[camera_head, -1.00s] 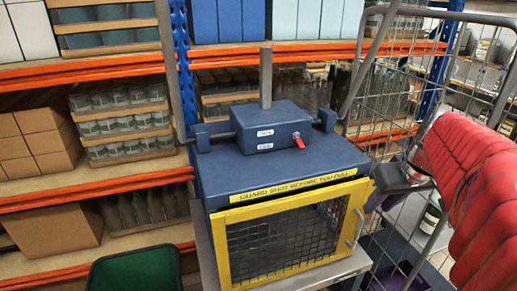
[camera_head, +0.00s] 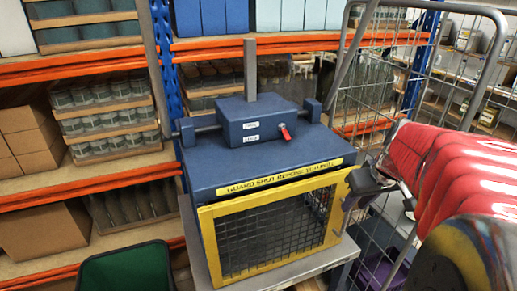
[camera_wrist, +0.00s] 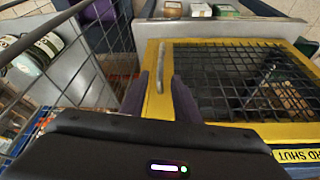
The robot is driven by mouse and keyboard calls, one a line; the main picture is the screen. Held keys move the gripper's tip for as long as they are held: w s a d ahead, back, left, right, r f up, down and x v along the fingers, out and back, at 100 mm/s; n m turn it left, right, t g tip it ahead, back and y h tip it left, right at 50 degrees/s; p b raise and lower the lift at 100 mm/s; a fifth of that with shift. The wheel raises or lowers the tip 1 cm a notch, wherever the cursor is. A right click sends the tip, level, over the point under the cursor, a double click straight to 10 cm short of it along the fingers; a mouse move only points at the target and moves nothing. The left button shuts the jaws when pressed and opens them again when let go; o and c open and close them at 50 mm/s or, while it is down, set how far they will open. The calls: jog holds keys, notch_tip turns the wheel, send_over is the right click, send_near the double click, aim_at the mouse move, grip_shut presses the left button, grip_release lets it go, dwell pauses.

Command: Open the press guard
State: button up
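The blue press (camera_head: 255,155) stands on a grey table. Its yellow-framed mesh guard (camera_head: 206,240) covers the front and looks shut; the guard also fills the right of the wrist view (camera_wrist: 235,135). A grey bar handle (camera_wrist: 178,90) is on the guard's frame at its right side as the head view faces it. My gripper (camera_head: 362,190) is at that edge, and hides most of the handle in the head view. In the wrist view, my gripper's two dark fingers (camera_wrist: 163,95) are apart, with the handle between them. I cannot tell whether either finger touches it.
A wire cage trolley (camera_head: 385,95) stands close on the right, beside my arm. Shelves with jars (camera_head: 110,110) and boxes are behind and to the left. A dark green bin (camera_head: 125,270) stands at the lower left.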

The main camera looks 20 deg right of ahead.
send_over(341, 233)
jog(key=f, duration=0.7)
jog(key=shift+w+d, duration=0.25)
jog(key=shift+w, duration=0.05)
jog(key=shift+c, duration=0.2)
grip_shut()
jog(key=shift+r, duration=0.1)
jog(key=shift+d, duration=0.15)
jog(key=shift+s, duration=0.1)
